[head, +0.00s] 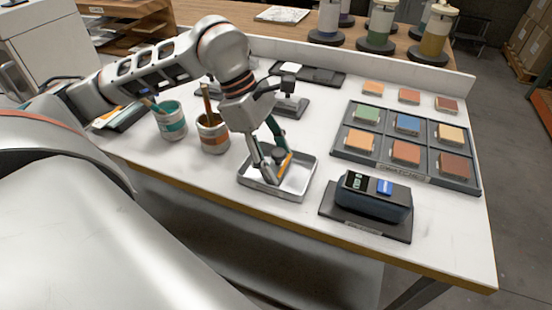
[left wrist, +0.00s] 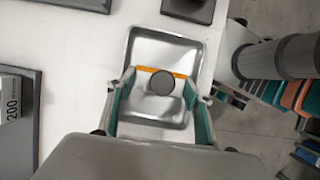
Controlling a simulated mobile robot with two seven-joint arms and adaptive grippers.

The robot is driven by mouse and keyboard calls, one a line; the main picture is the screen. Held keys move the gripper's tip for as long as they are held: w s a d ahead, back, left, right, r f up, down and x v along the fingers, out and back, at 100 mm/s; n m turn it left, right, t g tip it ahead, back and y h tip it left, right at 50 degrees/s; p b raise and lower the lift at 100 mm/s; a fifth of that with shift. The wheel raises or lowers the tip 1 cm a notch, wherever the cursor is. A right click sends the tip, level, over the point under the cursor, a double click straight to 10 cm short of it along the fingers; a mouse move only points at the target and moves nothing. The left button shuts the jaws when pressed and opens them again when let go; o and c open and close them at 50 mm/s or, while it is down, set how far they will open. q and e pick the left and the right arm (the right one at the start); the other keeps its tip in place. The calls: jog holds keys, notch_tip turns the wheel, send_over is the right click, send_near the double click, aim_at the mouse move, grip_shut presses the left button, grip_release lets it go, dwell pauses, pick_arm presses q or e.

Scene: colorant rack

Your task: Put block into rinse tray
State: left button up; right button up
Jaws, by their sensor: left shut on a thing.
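The rinse tray (head: 247,184) is a shallow metal tray near the front edge of the white table. It also shows in the left wrist view (left wrist: 140,42). My left gripper (head: 272,162) points down over the tray. Its teal-lined fingers are closed on the two ends of a block (head: 287,160) with an orange edge and a round dark knob. The block lies across the fingers in the left wrist view (left wrist: 147,69), with the tray floor behind it. I cannot tell whether the block touches the tray. My right gripper is in neither view.
A dark device on a base (head: 375,198) stands right of the tray. A grey rack of colored blocks (head: 375,158) lies behind it. Two paint cups, teal (head: 171,122) and orange (head: 213,135), stand left of the tray. Bottles (head: 379,30) stand beyond the table's back ledge.

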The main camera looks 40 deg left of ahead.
pick_arm(q)
jog(key=shift+f, duration=0.1)
jog(key=o, duration=1.2)
jog(key=p+v, duration=0.1)
jog(key=v, duration=1.1)
